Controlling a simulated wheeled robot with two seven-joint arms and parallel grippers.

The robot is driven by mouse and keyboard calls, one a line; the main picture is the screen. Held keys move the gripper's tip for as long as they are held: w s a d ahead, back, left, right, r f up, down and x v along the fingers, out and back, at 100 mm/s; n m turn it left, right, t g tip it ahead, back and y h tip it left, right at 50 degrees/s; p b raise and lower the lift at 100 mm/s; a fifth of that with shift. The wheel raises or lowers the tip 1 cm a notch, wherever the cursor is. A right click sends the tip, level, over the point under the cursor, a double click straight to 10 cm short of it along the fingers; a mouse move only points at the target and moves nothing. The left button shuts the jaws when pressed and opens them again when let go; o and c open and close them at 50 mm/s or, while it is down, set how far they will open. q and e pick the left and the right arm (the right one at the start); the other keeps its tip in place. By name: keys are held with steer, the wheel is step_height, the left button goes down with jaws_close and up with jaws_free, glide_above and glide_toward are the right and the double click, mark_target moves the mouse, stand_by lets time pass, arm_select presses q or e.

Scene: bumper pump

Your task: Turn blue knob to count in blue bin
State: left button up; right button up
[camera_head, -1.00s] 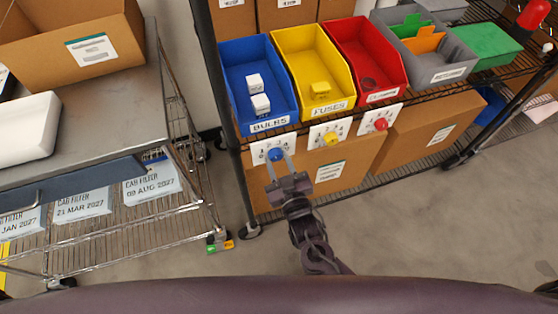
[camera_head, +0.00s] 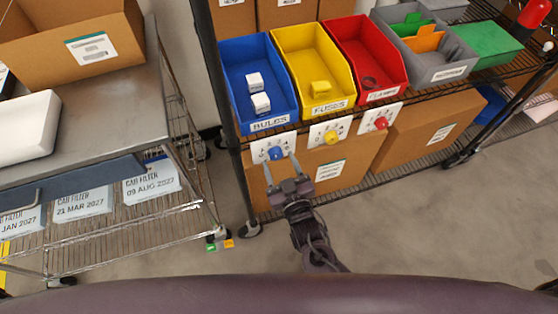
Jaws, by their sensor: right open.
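The blue bin (camera_head: 234,112), labelled BULBS, stands at the left end of the wire shelf and shows two small white boxes (camera_head: 258,91) inside. The blue knob (camera_head: 275,154) is on a white numbered plate (camera_head: 258,147) under that bin. My right gripper (camera_head: 267,165) is open, with its fingers spread on either side of the blue knob as seen from here. I cannot tell whether the fingers touch the knob. The knob's pointer is too small to read. My left gripper is out of view.
A yellow bin (camera_head: 337,104) and a red bin (camera_head: 383,94) stand to the right, with a yellow knob (camera_head: 331,138) and a red knob (camera_head: 380,123) below them. Cardboard boxes (camera_head: 425,134) sit behind and under the plates. A metal cart (camera_head: 120,110) stands at left.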

steer(key=v, duration=0.6)
steer(key=shift+s, duration=0.35)
steer(key=s+d+f+g+h, duration=0.1)
steer(key=s+d+f+g, duration=0.2)
steer(key=f, duration=0.6)
steer(key=s+d+f+g+h+p, duration=0.1)
steer(key=s+d+f+g+h, duration=0.1)
steer(key=d+f, duration=0.55)
steer(key=s+d+f+g+h, duration=0.1)
steer(key=s+d+f+g, duration=0.15)
steer(key=f, duration=0.75)
steer(key=s+d+f+m+g, duration=0.1)
steer(key=s+d+f+g, duration=0.1)
steer(key=s, duration=0.5)
steer(key=s+d+f+m+g+h, duration=0.1)
steer(key=s+d+f+g, duration=0.1)
steer(key=s+f, duration=0.4)
steer(key=s+d+f+m+g+p, duration=0.1)
steer(key=s+d+f+g, duration=0.2)
steer(key=s, duration=0.6)
steer(key=shift+f+g+h, duration=0.3)
steer(key=shift+f+g, duration=0.55)
steer(key=shift+f, duration=0.05)
